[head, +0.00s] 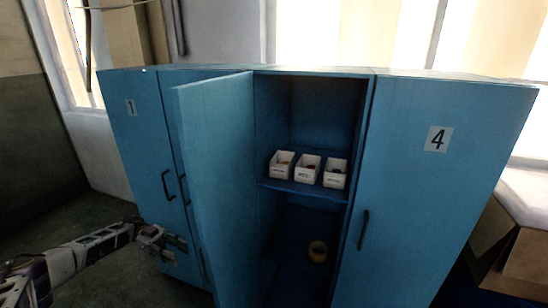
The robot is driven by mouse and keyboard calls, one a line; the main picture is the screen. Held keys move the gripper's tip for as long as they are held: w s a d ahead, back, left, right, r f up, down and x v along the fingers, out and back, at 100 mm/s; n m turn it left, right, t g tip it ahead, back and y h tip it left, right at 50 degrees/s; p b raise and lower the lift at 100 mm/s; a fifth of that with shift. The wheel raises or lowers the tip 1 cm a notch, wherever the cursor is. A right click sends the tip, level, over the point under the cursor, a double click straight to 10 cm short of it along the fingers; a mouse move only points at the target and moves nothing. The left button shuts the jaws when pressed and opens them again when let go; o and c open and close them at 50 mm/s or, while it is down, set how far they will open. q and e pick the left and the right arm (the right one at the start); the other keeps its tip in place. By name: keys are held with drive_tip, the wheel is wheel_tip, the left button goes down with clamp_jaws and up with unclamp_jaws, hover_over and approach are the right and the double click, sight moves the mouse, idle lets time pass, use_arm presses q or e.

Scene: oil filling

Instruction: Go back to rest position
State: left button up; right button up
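My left arm comes in from the lower left. Its gripper (181,247) is in front of the blue lockers, low near the doors on the left. Its fingers look apart, with nothing visible between them. My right gripper is not in view. The blue locker row (415,190) stands ahead. One locker door (222,190) is swung open toward me, to the right of my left gripper.
Three white bins (308,169) stand on a shelf (290,187) inside the open locker. The locker doors marked 1 and 4 are shut. Cardboard boxes (525,255) are at the right. Floor (85,220) shows free at left.

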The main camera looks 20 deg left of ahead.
use_arm(q)
drive_tip(key=shift+d+f, duration=0.1)
